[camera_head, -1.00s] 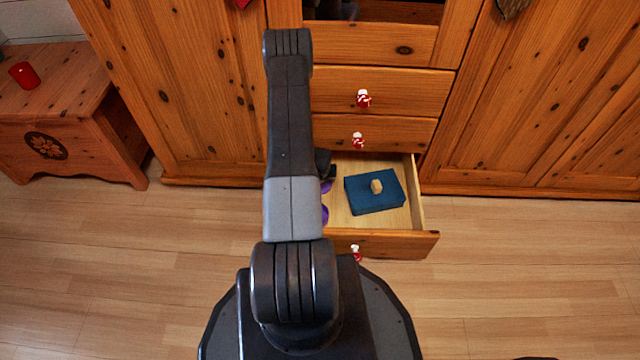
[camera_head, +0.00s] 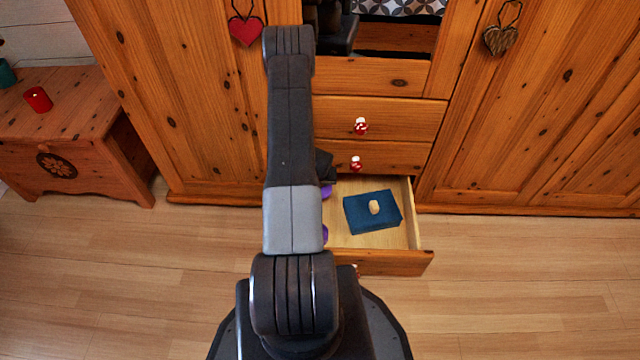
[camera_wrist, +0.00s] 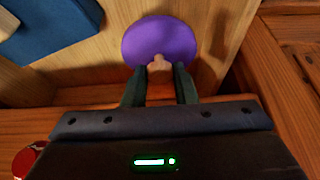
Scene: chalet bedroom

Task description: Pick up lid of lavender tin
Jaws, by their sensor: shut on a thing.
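The purple lid (camera_wrist: 145,40) is a round disc with a small pale knob (camera_wrist: 158,63), seen in the wrist view. My gripper (camera_wrist: 158,72) is shut on this knob, with one dark finger on each side. In the head view my arm hides the gripper and most of the drawer's left side. Two purple patches show beside the arm there, an upper one (camera_head: 327,190) and a lower one (camera_head: 325,233). I cannot tell which is the lid and which the tin. The tin's body is not clearly visible in the wrist view.
The open drawer (camera_head: 385,262) also holds a blue box (camera_head: 354,212) with a tan knob on top, right of my arm. Closed drawers with red-and-white knobs (camera_head: 361,126) rise behind. A wooden chest (camera_head: 95,135) stands at left. The floor at right is clear.

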